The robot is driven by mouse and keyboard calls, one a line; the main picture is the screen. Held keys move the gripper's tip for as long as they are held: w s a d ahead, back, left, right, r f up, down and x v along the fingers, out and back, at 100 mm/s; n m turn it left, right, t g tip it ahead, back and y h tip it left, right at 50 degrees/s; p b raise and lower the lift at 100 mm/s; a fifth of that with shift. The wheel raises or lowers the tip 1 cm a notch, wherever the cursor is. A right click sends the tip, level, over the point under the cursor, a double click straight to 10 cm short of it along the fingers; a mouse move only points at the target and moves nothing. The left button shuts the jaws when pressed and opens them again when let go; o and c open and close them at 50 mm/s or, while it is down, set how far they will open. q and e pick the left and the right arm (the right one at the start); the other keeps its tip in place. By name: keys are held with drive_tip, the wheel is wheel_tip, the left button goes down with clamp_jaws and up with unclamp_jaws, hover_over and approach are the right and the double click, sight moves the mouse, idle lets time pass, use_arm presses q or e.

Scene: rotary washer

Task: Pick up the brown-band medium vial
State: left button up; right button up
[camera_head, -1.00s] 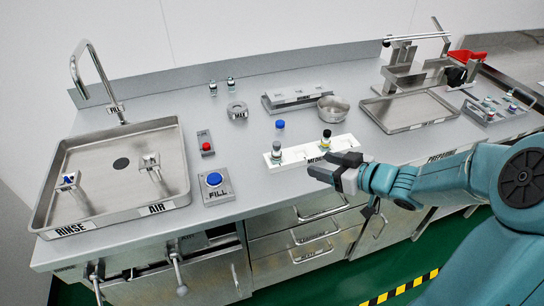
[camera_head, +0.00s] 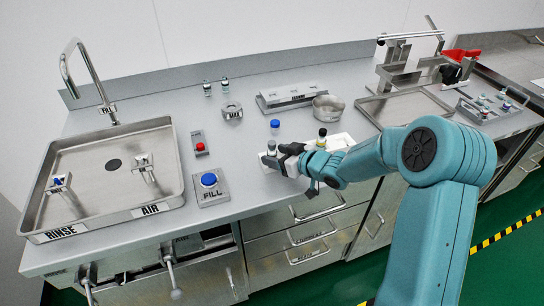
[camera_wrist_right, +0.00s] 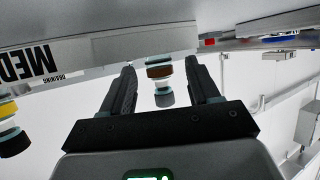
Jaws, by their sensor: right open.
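The brown-band medium vial (camera_wrist_right: 159,72) stands between the open fingers of my right gripper (camera_wrist_right: 160,84) in the wrist view, with a gap on each side. In the head view the same vial (camera_head: 271,147) shows its grey top just behind the right gripper (camera_head: 279,158), which hides its lower part. It stands at the left end of the white MEDIUM rack (camera_head: 342,139). A yellow-band vial (camera_head: 322,136) with a dark cap stands further right in the rack; it also shows at the left of the wrist view (camera_wrist_right: 9,128). My left gripper is out of view.
The FILL button (camera_head: 209,180), red-button box (camera_head: 200,147) and sink (camera_head: 105,215) are to the left. A metal bowl (camera_head: 328,107) and tray (camera_head: 405,103) are behind to the right.

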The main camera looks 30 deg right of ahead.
drive_tip(key=shift+w+f, duration=0.1)
drive_tip(key=shift+w, duration=0.1)
drive_tip(key=shift+s, duration=0.15)
drive_tip(key=shift+c, duration=0.9)
drive_tip(key=c, duration=0.9)
drive_tip(key=shift+c, duration=0.2)
drive_tip(key=shift+r, duration=0.55)
wheel_tip(320, 180, up, 19)
drive_tip(key=p, duration=0.8)
